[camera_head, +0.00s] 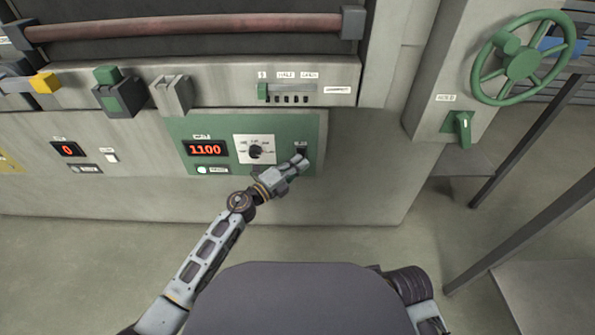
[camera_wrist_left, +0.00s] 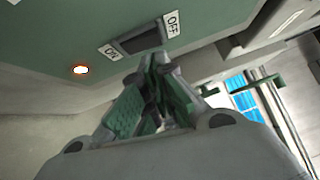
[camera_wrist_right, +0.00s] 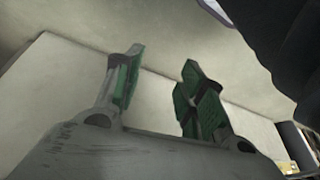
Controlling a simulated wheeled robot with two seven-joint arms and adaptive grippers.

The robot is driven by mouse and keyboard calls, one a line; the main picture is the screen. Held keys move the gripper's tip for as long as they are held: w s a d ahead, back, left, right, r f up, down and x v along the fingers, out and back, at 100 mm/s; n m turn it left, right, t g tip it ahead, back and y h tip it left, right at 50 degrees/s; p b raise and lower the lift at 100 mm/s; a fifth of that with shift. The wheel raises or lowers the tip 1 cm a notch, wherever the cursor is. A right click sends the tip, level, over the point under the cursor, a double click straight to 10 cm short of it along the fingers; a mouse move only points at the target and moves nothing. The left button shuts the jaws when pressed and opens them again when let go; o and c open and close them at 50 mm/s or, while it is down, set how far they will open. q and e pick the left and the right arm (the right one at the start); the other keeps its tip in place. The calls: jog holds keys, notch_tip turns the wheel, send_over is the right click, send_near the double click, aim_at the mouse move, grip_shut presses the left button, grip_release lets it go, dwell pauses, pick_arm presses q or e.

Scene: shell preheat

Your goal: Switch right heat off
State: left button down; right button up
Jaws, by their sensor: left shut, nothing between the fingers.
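The right heat panel is a green plate (camera_head: 220,128) with a red display reading 1100 (camera_head: 205,149) and a dial (camera_head: 255,151). A dark switch (camera_head: 301,150) sits at its right side, partly hidden by my left gripper (camera_head: 298,163). In the left wrist view the switch (camera_wrist_left: 139,39) lies between ON and OFF labels, and an orange lamp (camera_wrist_left: 81,70) glows beside ON. My left gripper (camera_wrist_left: 155,68) is shut and empty, its tips close below the switch; contact cannot be told. My right gripper (camera_wrist_right: 158,75) is open and empty, away from the panel.
A left display reads 0 (camera_head: 68,149), with a small white switch (camera_head: 111,157) beside it. Above are a slider strip (camera_head: 290,92) and lever blocks (camera_head: 120,97). A green handwheel (camera_head: 521,59) and green lever (camera_head: 462,126) stand at the right. The floor before the panel is clear.

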pick_arm(q)
jog(key=shift+w, duration=0.6)
pick_arm(e)
jog(key=shift+w+a+f, duration=0.1)
jog(key=shift+f, duration=0.55)
pick_arm(q)
jog(key=shift+r, duration=0.1)
pick_arm(e)
jog(key=shift+w+r, duration=0.1)
jog(key=shift+r, duration=0.15)
jog(key=shift+r, duration=0.1)
pick_arm(q)
jog(key=p, duration=0.2)
jog(key=shift+w+r+p, duration=0.15)
jog(key=shift+w+p, duration=0.1)
jog(key=shift+p, duration=0.1)
pick_arm(e)
jog(key=f, duration=0.1)
jog(key=d+f, duration=0.1)
jog(key=shift+f+g, duration=0.3)
jog(key=shift+r, duration=0.2)
